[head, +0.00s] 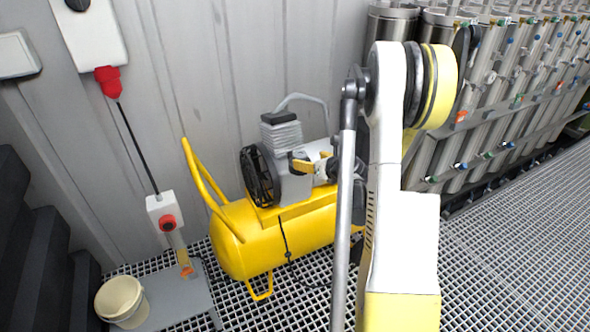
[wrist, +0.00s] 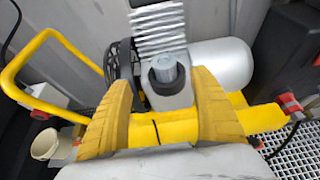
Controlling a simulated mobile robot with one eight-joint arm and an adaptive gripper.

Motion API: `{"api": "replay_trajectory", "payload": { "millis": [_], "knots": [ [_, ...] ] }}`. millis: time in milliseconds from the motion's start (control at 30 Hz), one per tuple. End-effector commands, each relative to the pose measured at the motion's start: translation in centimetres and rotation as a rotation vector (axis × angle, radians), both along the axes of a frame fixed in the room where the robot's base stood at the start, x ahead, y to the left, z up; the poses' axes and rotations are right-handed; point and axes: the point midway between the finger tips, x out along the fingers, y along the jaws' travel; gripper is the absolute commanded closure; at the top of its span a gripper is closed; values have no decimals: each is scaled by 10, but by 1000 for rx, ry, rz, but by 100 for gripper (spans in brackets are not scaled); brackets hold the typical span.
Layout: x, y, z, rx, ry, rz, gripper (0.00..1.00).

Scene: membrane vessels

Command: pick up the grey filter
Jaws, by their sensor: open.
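A small grey cylinder with a black collar, which looks like the grey filter (wrist: 164,69), stands on the grey pump block of a yellow compressor (head: 285,232) in the wrist view. My gripper (wrist: 163,82) is open, with one yellow finger on each side of the filter in the picture. Neither finger visibly touches it, and I cannot tell how far beyond the fingertips it is. I cannot make out the filter there.
The compressor's yellow handle (head: 205,185) rises at its left. A cream bucket (head: 121,300) and a post with a red button (head: 168,222) stand further left. A metal wall (head: 225,70) is behind. Steel vessels (head: 500,90) line the right; grating floor (head: 510,230) is clear.

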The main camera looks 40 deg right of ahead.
Motion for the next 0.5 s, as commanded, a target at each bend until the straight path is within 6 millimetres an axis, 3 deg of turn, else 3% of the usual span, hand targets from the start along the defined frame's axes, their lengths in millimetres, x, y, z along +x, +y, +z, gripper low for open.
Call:
{"api": "replay_trajectory", "payload": {
  "millis": [500],
  "knots": [
    [63, -20, -37, -3, 2, 4, 28]
  ]
}}
